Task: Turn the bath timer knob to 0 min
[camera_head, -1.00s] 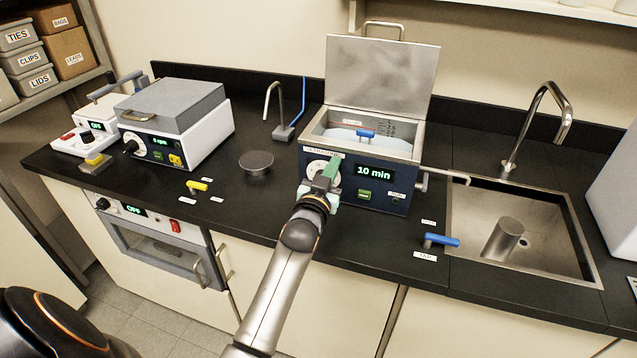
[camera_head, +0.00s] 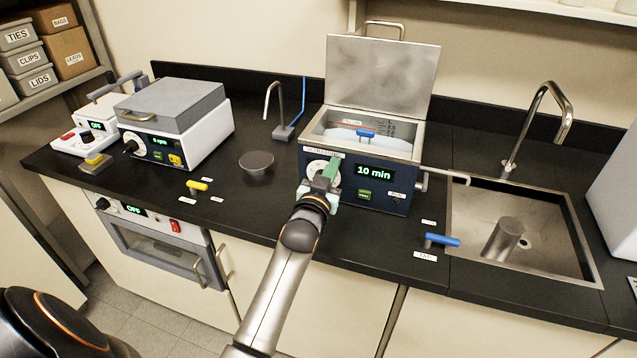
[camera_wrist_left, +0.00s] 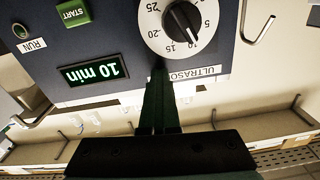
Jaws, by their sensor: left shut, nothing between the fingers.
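The ultrasonic bath (camera_head: 345,199) is a dark blue box with its lid raised, and its display (camera_head: 374,173) reads 10 min. Its timer knob is largely hidden behind my left gripper (camera_head: 329,175) in the head view; part of the white dial (camera_head: 318,167) shows. In the left wrist view, turned upside down, the black knob (camera_wrist_left: 183,24) sits on a white numbered dial (camera_wrist_left: 152,32). My left gripper (camera_wrist_left: 158,85) is shut and empty, its fingertips close to the dial's edge; contact cannot be told. My right gripper is not in view.
A blue-handled tap (camera_head: 442,240) and a sink (camera_head: 540,255) lie to the right. A dark round dish (camera_head: 256,161) and a yellow-handled valve (camera_head: 197,186) are left of the bath, with free black counter between.

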